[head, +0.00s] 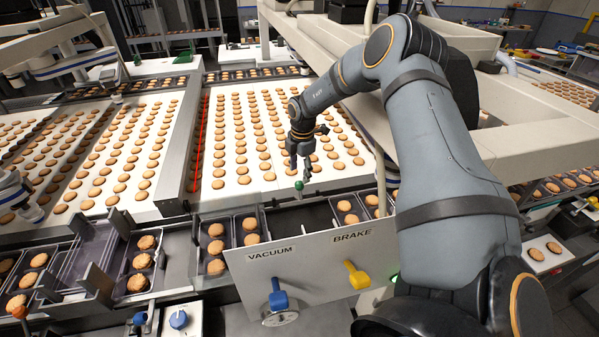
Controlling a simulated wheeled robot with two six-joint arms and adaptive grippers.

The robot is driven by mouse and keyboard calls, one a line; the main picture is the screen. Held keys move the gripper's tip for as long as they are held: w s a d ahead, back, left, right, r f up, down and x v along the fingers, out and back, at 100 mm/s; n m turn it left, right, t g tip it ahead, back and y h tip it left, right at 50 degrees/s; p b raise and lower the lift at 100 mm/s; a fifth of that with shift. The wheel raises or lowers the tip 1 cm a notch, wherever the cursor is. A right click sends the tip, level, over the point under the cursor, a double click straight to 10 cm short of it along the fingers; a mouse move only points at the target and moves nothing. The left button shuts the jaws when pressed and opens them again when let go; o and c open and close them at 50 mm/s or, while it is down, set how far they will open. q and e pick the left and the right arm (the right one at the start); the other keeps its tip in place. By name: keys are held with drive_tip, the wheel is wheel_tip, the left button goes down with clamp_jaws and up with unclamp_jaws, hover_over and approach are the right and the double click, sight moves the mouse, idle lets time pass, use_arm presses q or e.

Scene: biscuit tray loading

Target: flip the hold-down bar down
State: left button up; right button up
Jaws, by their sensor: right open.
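My right gripper (301,168) hangs pointing down with its dark fingers apart and nothing visible between them. Just below its fingertips is a green ball knob (299,186) on a short stem, above the dark gap between trays behind the control panel. The knob may belong to the hold-down bar; the bar itself is not clearly distinguishable here. I cannot tell whether the fingers touch the knob. My left gripper is not in view.
The white panel (318,278) marked VACUUM and BRAKE carries a blue handle (278,297) and a yellow handle (356,273). Biscuit trays (232,242) stand behind it. White conveyor belts (262,172) with biscuits lie beyond. A white beam (545,140) crosses at right.

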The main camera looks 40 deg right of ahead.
sight(299, 182)
drive_tip(key=f, duration=0.3)
drive_tip(key=f+p, duration=0.1)
drive_tip(key=shift+w+d+f, duration=0.2)
drive_tip(key=shift+w+f, duration=0.05)
drive_tip(key=shift+f, duration=0.15)
drive_tip(key=shift+a+f, duration=0.1)
drive_tip(key=shift+f, duration=0.4)
clamp_jaws()
